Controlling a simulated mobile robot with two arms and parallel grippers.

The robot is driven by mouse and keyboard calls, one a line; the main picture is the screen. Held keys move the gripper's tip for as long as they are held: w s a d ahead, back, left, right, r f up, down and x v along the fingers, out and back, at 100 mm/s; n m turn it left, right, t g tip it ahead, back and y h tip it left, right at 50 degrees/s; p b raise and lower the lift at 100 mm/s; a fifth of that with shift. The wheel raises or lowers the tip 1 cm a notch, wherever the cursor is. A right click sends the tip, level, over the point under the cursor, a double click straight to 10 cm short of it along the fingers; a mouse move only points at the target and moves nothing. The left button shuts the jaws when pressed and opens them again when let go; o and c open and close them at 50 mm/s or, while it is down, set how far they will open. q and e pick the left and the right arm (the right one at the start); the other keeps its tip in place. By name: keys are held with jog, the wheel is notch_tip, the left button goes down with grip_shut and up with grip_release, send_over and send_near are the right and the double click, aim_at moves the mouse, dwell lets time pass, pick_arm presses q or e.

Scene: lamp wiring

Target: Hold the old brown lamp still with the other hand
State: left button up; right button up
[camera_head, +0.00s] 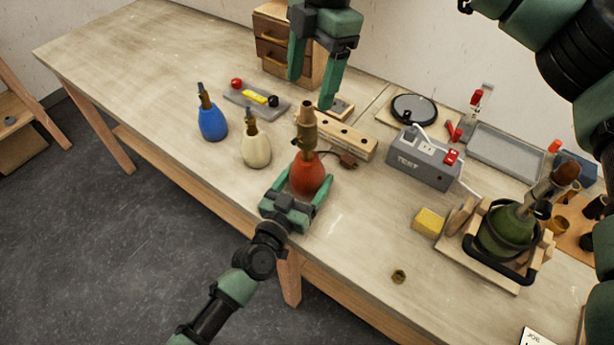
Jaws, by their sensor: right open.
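The old lamp (307,177), with a red-brown rounded body and a brass-brown socket on top, stands upright near the table's front edge. My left gripper (308,185) is low at the table, with one finger on each side of the lamp's body. The fingers lie close against it, but I cannot tell whether they press on it. A dark cord with a brown plug (347,160) lies just right of the lamp. My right gripper (313,92) is open and empty, pointing down above the table behind the lamp.
A blue lamp (212,122) and a cream lamp (255,149) stand to the left. A wooden block (345,139), the grey test box (423,160), a yellow sponge (428,222) and a green lamp in a wooden holder (504,235) are to the right. The front left of the table is clear.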

aim_at(307, 116)
pick_arm(q)
jog(key=shift+a, duration=0.1)
pick_arm(e)
jog(key=shift+a+f+n+h, duration=0.35)
jog(key=shift+f+n+h, duration=0.15)
jog(key=shift+n+h, duration=0.1)
jog(key=shift+w+f+n+t+h, duration=0.1)
jog(key=shift+f+n+t+h, duration=0.25)
jog(key=shift+f+n, duration=0.2)
jog(key=shift+f, duration=3.85)
grip_shut()
jog(key=c, duration=1.2)
grip_release()
grip_shut()
jog(key=shift+r, duration=0.75)
